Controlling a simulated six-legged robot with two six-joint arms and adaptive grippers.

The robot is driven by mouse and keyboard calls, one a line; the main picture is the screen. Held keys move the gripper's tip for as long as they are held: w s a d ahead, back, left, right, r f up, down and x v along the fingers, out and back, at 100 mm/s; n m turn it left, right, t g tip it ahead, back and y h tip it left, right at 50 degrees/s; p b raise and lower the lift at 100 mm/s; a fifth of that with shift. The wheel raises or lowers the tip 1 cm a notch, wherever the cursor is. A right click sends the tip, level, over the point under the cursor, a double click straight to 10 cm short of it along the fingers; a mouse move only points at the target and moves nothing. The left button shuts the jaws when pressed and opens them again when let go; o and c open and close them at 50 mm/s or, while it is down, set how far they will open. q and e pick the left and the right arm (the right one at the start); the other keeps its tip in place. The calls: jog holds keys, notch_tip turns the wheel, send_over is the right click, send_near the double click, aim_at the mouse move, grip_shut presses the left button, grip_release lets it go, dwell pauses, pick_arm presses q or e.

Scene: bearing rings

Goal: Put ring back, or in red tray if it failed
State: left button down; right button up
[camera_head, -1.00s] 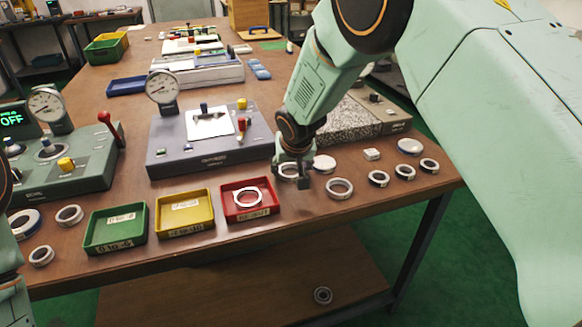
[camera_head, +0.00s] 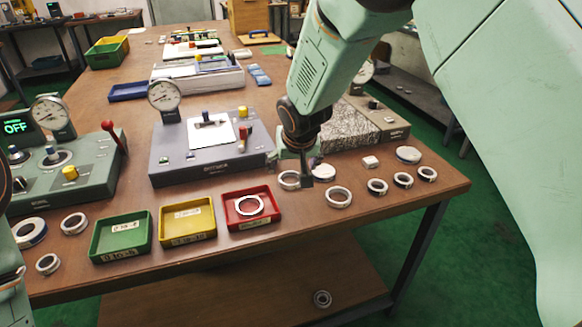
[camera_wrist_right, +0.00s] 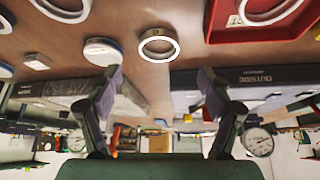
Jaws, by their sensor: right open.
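In the head view the red tray (camera_head: 272,212) is at the front of the table, with a pale metal ring (camera_head: 249,205) lying in it. The tray corner (camera_wrist_right: 222,38) and this ring (camera_wrist_right: 268,10) also show in the right wrist view. My right gripper (camera_head: 307,180) is just right of the red tray, low over the table, pointing down. Its jaws (camera_wrist_right: 158,85) are open and empty. Another ring (camera_head: 281,181) lies on the table close beside it; in the wrist view this ring (camera_wrist_right: 144,45) appears beyond the gap between the fingers. My left gripper is out of view.
Yellow (camera_head: 188,235) and green (camera_head: 120,254) trays stand left of the red one. Several rings lie to the right, including one ring (camera_head: 329,201) near the gripper. A grey gauge fixture (camera_head: 190,178) stands behind the trays. A granite block (camera_head: 345,128) is behind the gripper.

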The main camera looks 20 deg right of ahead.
aim_at(290, 179)
jog(key=p+v, duration=0.2)
jog(key=v, duration=0.4)
jog(key=b+x, duration=0.5)
jog(key=x, duration=0.7)
jog(key=shift+f, duration=0.4)
jog(key=shift+w+r+p, duration=0.1)
jog(key=shift+r+p, duration=0.4)
jog(key=shift+r, duration=1.15)
jog(key=shift+f, duration=0.15)
